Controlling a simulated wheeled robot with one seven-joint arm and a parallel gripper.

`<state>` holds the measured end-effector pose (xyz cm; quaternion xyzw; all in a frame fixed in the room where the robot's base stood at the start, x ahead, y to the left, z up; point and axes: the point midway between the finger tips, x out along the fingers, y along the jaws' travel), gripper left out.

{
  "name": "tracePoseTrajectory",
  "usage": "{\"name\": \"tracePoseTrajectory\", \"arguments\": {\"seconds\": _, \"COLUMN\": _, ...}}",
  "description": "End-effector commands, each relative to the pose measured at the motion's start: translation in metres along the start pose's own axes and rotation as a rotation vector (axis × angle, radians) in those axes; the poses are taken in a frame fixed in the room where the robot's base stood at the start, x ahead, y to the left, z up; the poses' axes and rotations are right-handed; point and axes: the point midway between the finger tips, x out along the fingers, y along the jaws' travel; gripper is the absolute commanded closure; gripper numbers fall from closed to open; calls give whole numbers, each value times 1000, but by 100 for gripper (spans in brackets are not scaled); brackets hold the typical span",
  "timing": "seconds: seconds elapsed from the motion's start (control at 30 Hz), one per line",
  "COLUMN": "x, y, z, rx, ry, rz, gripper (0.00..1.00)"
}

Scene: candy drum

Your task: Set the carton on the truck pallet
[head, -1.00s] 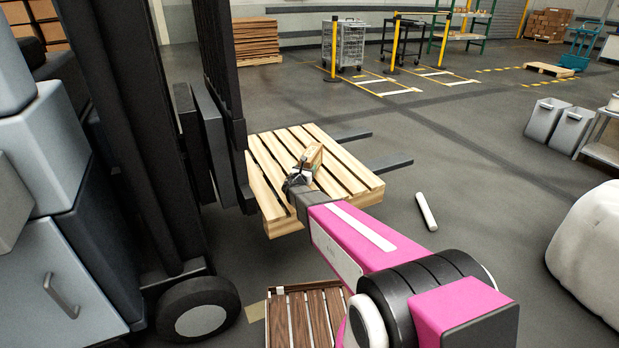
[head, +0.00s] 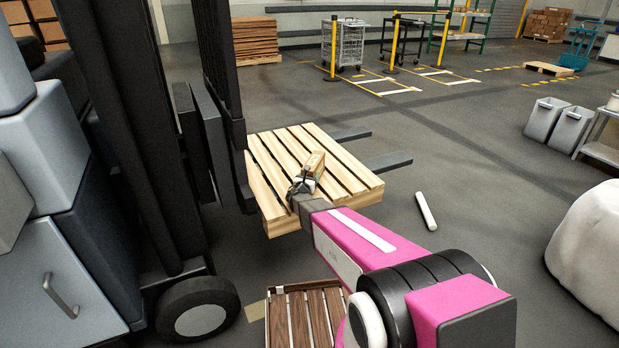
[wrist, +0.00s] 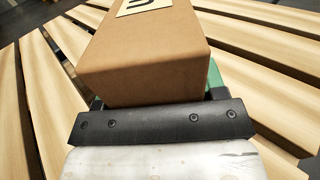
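The carton (head: 313,166) is a small brown box with a pale label on top. It rests on or just above the slats of the light wooden truck pallet (head: 345,170), near the middle. In the wrist view the carton (wrist: 145,55) stands directly in front of my gripper's dark palm bar, turned slightly, with pallet slats (wrist: 265,62) on both sides. My gripper (head: 302,186) reaches over the pallet's near edge. Its green-padded fingers lie either side of the carton and look spread, with a gap at the left; the right finger is mostly hidden by the carton.
The pallet sits on the forks (head: 388,161) of a dark forklift, whose mast (head: 218,75) rises close at the left. A white cylinder (head: 426,211) lies on the floor right of the pallet. Open floor extends beyond.

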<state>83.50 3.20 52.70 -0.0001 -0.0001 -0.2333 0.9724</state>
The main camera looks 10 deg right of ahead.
Motion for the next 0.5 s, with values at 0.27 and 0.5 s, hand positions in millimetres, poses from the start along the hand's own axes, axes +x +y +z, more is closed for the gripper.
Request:
{"name": "tracePoseTrajectory", "arguments": {"seconds": 0.27, "x": 0, "y": 0, "z": 0, "rx": 0, "ry": 0, "rz": 0, "gripper": 11}}
{"name": "tracePoseTrajectory", "arguments": {"seconds": 0.5, "x": -9, "y": 0, "z": 4, "rx": 0, "ry": 1, "rz": 1, "gripper": 11}}
